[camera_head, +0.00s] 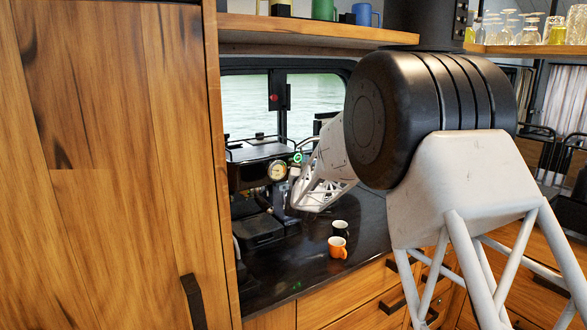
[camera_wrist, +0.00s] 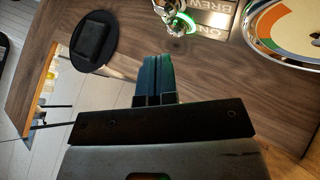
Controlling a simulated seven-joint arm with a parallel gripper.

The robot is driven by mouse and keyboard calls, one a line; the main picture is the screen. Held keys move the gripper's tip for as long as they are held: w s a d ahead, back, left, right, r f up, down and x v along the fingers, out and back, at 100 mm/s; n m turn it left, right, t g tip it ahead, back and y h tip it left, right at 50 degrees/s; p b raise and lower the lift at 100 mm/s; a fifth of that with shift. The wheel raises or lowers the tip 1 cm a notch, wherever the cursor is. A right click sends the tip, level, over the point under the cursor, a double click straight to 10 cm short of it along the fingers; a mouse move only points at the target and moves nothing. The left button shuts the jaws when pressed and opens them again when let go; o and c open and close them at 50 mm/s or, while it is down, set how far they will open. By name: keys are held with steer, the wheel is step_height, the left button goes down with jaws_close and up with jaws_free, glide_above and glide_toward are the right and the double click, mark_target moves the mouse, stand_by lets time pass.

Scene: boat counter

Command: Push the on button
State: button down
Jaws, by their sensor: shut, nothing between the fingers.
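The coffee machine (camera_head: 262,150) stands on the dark counter under the window. In the wrist view its wood-look front panel (camera_wrist: 225,85) fills much of the picture. A metal button with a lit green ring (camera_wrist: 178,24) is at the top, beside a plate (camera_wrist: 208,30) marked ON and BREW. The green ring also shows in the head view (camera_head: 297,158), just right of the gauge. My gripper (camera_wrist: 153,62) is shut and empty, its teal fingertips below the button in the wrist picture and apart from it in that view. In the head view the fingertips are hard to make out.
A round gauge (camera_wrist: 290,30) is right of the plate, and a black round knob (camera_wrist: 92,42) is at the left. Black (camera_head: 340,229) and orange (camera_head: 338,246) cups stand on the counter below my arm. A wooden cabinet is at the left, and a shelf (camera_head: 310,30) hangs above.

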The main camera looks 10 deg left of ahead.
steer(key=shift+s+d, duration=2)
steer(key=shift+s, duration=0.05)
steer(key=shift+d, duration=0.1)
steer(key=s+d+r+n+g, duration=0.2)
steer(key=s+d+g, duration=0.7)
steer(key=s+d, duration=1)
steer(key=s+d+f+g+h, duration=0.1)
steer(key=s+d+f+g, duration=0.2)
steer(key=s, duration=1.1)
steer(key=s+d+f+g+h, duration=0.1)
steer(key=s+d+f+g, duration=0.2)
steer(key=s, duration=1)
steer(key=s+d+f+m+g+h, duration=0.1)
steer(key=s+d+f+g, duration=0.2)
steer(key=s, duration=1.1)
steer(key=d+g, duration=0.2)
steer(key=d, duration=0.3)
steer(key=shift+s+d+f+g, duration=0.2)
steer(key=shift+s+f+g, duration=0.15)
steer(key=shift+g, duration=0.05)
